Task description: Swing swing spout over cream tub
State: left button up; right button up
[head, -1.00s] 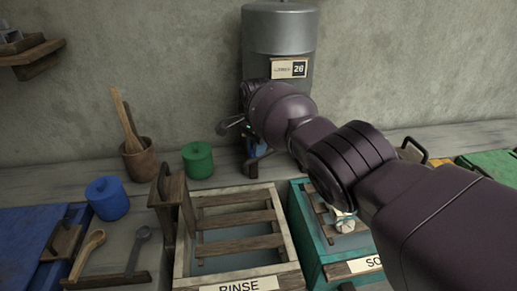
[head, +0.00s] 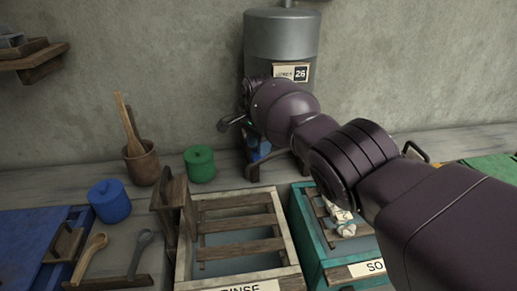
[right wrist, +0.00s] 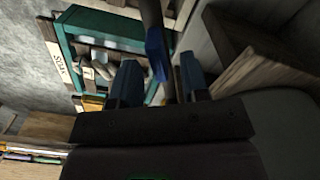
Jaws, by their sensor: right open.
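The cream tub (head: 291,240), labelled RINSE, stands in the middle foreground of the head view with wooden slats across it. The metal tank (head: 280,38) stands behind it against the wall. The swing spout, a dark bar with a blue sleeve (right wrist: 155,52), shows in the right wrist view; in the head view a blue part shows (head: 263,149) below my wrist, largely hidden. My right gripper (right wrist: 159,80) is open, its fingers on either side of the dark bar; contact cannot be told. My arm hides its fingers in the head view. My left gripper is not in view.
A teal tub (head: 312,232) holding a pale bundle stands right of the cream tub.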

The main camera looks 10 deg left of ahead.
notch_tip(320, 180, up, 8)
jog(key=shift+f+p, duration=0.2)
jog(key=shift+p, duration=0.4)
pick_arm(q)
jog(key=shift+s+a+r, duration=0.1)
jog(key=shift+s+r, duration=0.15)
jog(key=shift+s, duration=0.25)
pick_arm(e)
jog(key=shift+r, duration=0.6)
